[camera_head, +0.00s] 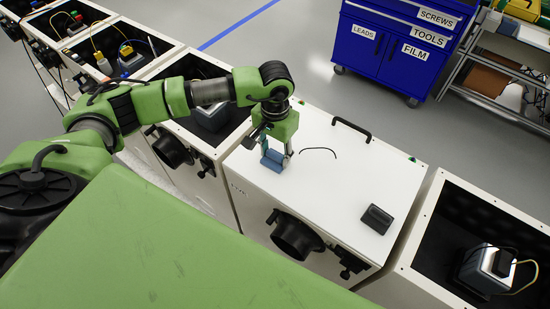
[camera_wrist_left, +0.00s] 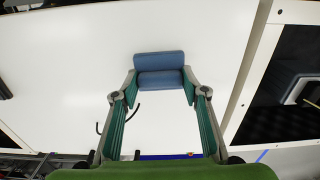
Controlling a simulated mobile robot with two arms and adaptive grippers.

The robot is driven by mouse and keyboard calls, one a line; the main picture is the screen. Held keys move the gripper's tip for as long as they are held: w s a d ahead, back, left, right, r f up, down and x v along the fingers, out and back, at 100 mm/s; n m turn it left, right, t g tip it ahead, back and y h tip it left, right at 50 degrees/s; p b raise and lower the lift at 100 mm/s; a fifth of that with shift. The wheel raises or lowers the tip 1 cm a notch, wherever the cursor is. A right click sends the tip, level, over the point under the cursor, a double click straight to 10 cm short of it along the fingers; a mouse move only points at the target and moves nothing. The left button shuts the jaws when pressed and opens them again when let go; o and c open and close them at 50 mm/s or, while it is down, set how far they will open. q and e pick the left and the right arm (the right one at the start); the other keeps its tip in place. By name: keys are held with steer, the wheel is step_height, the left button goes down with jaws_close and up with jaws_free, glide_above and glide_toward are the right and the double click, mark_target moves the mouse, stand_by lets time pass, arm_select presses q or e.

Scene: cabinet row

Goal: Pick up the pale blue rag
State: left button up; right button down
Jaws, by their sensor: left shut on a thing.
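The pale blue rag (camera_head: 271,160) is a small folded, muted blue piece over the white top of the closed cabinet. My left gripper (camera_head: 277,156) points down over this top, with its fingers at either side of the rag. In the left wrist view the rag (camera_wrist_left: 159,61) sits between the two fingertips (camera_wrist_left: 160,82), which are shut on it. I cannot tell whether the rag's lower edge touches the top. My right gripper is in neither view.
The white cabinet top (camera_head: 330,190) also bears a black block (camera_head: 376,219), a black handle (camera_head: 352,129) and a thin black curved piece (camera_head: 318,149). Open bins flank it, with a grey box (camera_head: 488,268) in the right one. A blue tool cabinet (camera_head: 400,45) stands behind.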

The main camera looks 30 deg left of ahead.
arm_select(q)
steer(key=shift+s+f, duration=0.1)
steer(key=shift+s, duration=0.05)
steer(key=shift+r, duration=0.55)
steer(key=s+a+r+b, duration=0.4)
steer(key=a+r+b, duration=0.1)
steer(key=a+r, duration=0.7)
steer(key=shift+a+b, duration=0.3)
steer(key=shift+a, duration=0.4)
steer(key=shift+s, duration=0.1)
